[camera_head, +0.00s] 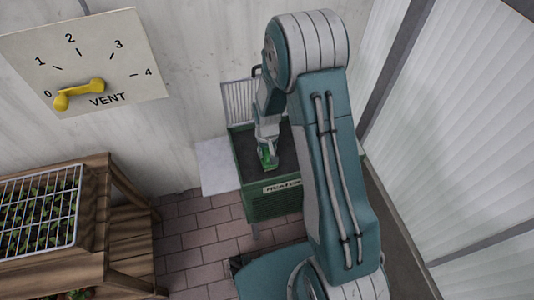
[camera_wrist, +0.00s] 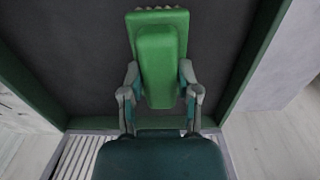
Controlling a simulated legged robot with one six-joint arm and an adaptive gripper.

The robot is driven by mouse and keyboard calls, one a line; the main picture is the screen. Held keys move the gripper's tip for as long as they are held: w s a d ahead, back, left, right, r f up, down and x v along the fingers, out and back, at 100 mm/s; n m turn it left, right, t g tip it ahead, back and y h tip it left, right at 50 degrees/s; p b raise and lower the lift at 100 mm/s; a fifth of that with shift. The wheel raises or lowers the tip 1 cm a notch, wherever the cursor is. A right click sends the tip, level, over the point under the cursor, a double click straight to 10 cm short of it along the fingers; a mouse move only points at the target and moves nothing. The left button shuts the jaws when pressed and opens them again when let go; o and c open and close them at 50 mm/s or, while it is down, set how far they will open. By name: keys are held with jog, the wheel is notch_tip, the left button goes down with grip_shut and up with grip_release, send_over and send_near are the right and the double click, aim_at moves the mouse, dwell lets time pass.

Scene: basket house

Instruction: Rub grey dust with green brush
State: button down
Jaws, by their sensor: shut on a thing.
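My gripper (camera_wrist: 160,98) is shut on the green brush (camera_wrist: 158,62), with one finger on each side of its block in the wrist view. Pale bristles show at the brush's far edge. In the head view the green brush (camera_head: 268,157) is small and sits at the end of my gripper (camera_head: 267,142), over the green box. The box (camera_head: 277,204) has green walls and a dark grey inner surface (camera_wrist: 95,55). I cannot tell whether the bristles touch that surface. I cannot make out separate grey dust on it.
A white side shelf (camera_head: 217,166) adjoins the box on the left. A slatted panel (camera_head: 238,101) stands behind it. A wooden bench (camera_head: 110,225) with a wire grid over seedlings is at left. A vent dial (camera_head: 85,60) with a yellow handle is on the wall. Brick floor lies between.

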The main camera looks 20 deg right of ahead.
jog(key=r, duration=0.1)
jog(key=d+r, duration=0.1)
jog(key=r, duration=0.1)
jog(key=shift+d, duration=0.3)
jog(key=shift+r, duration=0.65)
jog(key=shift+a+r, duration=0.3)
jog(key=shift+r, duration=0.25)
jog(key=shift+a+r, duration=0.3)
jog(key=shift+r, duration=0.4)
jog(key=shift+d, duration=0.45)
jog(key=shift+a, duration=0.25)
